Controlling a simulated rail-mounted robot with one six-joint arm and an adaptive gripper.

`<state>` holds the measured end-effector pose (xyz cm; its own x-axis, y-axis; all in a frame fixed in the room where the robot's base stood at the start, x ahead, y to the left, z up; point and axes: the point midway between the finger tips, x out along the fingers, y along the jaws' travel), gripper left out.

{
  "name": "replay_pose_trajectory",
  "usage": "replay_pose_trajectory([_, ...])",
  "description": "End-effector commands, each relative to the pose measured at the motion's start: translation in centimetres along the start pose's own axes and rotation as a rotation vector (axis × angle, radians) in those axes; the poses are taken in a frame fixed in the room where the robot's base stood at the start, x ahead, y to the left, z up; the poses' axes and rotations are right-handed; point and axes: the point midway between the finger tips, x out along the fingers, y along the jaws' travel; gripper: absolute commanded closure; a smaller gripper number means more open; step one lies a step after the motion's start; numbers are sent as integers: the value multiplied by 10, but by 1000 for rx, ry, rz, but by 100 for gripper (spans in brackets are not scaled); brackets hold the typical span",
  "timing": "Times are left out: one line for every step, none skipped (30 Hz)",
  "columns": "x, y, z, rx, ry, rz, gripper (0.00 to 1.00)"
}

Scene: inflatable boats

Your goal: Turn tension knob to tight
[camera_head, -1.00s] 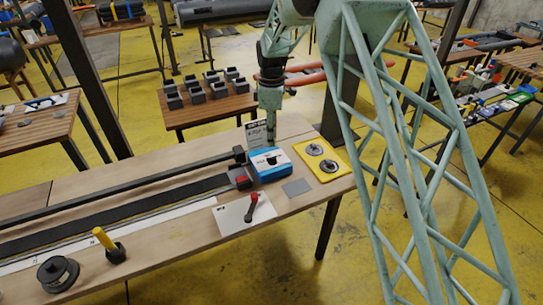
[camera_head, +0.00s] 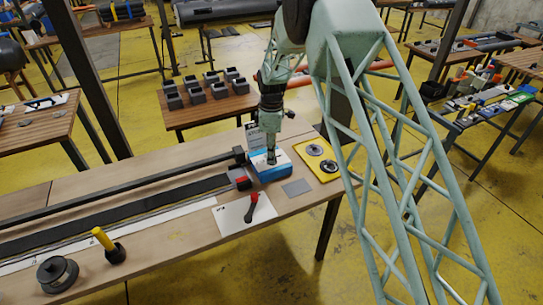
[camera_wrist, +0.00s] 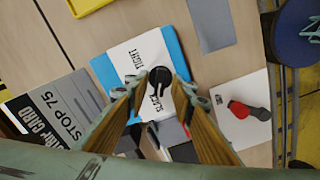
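The tension knob (camera_wrist: 160,76) is black and sits on a blue box (camera_wrist: 104,72) with a white top reading TIGHT and SLACK. Its black pointer appears to lie towards the SLACK word. In the head view the blue box (camera_head: 284,172) stands at the table's right part, and my gripper hides the knob. My gripper (camera_wrist: 160,90) is open, its two fingers apart with the knob between their tips in the wrist view. I cannot tell whether they touch it. In the head view my gripper (camera_head: 271,160) points down over the box.
A white plate with a red-and-black lever (camera_head: 253,203) lies in front of the box. A grey square (camera_head: 296,187) and a yellow tray (camera_head: 309,146) lie to the right. A STOP 75 card (camera_wrist: 58,110) stands beside the box. A long dark strip (camera_head: 130,209) runs left.

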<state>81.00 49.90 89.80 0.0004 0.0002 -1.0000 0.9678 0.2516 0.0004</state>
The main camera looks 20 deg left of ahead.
Motion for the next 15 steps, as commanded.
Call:
replay_pose_trajectory([0, 0, 0, 0, 0, 0, 77])
replay_pose_trajectory([0, 0, 0, 0, 0, 0, 77])
replay_pose_trajectory([0, 0, 0, 0, 0, 0, 77])
replay_pose_trajectory([0, 0, 0, 0, 0, 0, 77])
replay_pose_trajectory([0, 0, 0, 0, 0, 0, 77])
replay_pose_trajectory([0, 0, 0, 0, 0, 0, 77])
replay_pose_trajectory([0, 0, 0, 0, 0, 0, 78])
replay_pose_trajectory([0, 0, 0, 0, 0, 0, 81])
replay_pose_trajectory([0, 0, 0, 0, 0, 0, 85])
replay_pose_trajectory([0, 0, 0, 0, 0, 0, 87])
replay_pose_trajectory([0, 0, 0, 0, 0, 0, 90])
replay_pose_trajectory([0, 0, 0, 0, 0, 0, 94])
replay_pose_trajectory([0, 0, 0, 0, 0, 0, 96])
replay_pose_trajectory([0, 0, 0, 0, 0, 0, 99])
replay_pose_trajectory([0, 0, 0, 0, 0, 0, 100])
